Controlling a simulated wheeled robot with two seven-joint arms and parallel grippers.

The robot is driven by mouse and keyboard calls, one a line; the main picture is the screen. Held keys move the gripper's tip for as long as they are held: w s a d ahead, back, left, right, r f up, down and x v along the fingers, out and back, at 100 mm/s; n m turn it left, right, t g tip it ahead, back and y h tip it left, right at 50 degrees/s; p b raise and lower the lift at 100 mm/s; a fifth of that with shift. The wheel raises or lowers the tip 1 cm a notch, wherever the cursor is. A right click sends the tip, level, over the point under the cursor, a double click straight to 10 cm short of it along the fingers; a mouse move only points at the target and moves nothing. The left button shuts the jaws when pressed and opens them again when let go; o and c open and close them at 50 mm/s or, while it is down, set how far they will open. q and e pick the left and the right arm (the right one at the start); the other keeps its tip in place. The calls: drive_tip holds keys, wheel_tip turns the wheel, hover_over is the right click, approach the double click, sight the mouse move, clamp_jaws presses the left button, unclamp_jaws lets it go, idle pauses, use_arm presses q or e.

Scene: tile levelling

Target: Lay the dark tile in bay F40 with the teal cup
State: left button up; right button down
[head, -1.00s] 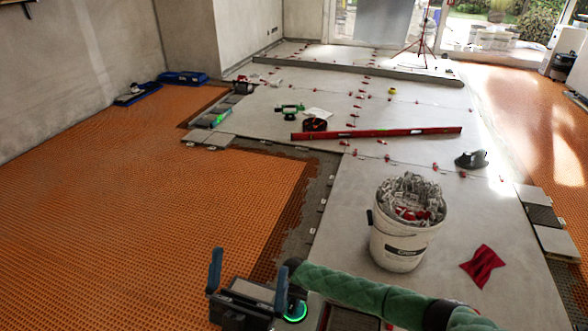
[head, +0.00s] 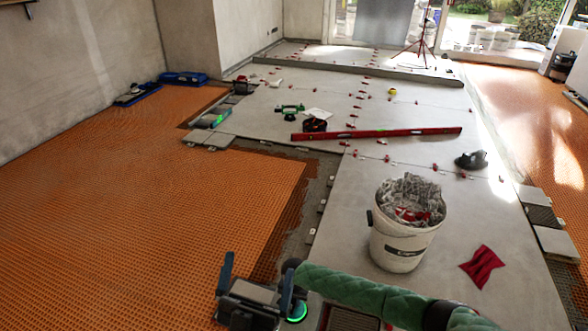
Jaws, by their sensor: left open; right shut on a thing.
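A dark tile (head: 542,215) lies among paler ones at the right edge. Small white tags line the bay edge (head: 322,206), but F40 is too small to read.
A white bucket of clips (head: 398,248) stands on the pale tiles, with a red cloth (head: 482,267) to its right. A long red level (head: 390,133) lies across the tiles beyond. Orange matting (head: 130,210) spreads bare to the left. A grey domed tool (head: 471,160) sits at right.

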drive_tip(key=shift+r+p, duration=0.3)
drive_tip(key=shift+r, duration=0.25)
drive_tip(key=shift+r+p, duration=0.25)
drive_tip(key=shift+p, duration=0.2)
use_arm(q)
drive_tip(key=shift+w+d+f+g+y, duration=0.55)
drive_tip(key=shift+w+f+g, duration=1)
drive_tip(key=shift+f, duration=3.6)
drive_tip(key=shift+w+d+f+g+y, duration=0.55)
drive_tip(key=shift+f+g, duration=1.8)
drive_tip(key=shift+f, duration=2.8)
use_arm(e)
drive_tip(key=shift+r, duration=0.2)
drive_tip(key=shift+r+p, duration=0.2)
drive_tip(key=shift+p, duration=0.3)
drive_tip(key=shift+r, duration=0.25)
drive_tip(key=shift+r+p, duration=0.2)
drive_tip(key=shift+p, duration=0.3)
use_arm(q)
drive_tip(key=s+f+g, duration=0.3)
drive_tip(key=f+g, duration=0.1)
drive_tip(key=f, duration=0.6)
drive_tip(key=s+f+g+y, duration=0.1)
drive_tip(key=s+f+g, duration=0.2)
drive_tip(key=f, duration=0.8)
drive_tip(key=shift+s+a+n+g, duration=0.15)
drive_tip(key=shift+s+n+g, duration=0.15)
drive_tip(key=shift+s+g, duration=0.1)
use_arm(e)
drive_tip(key=shift+r, duration=0.25)
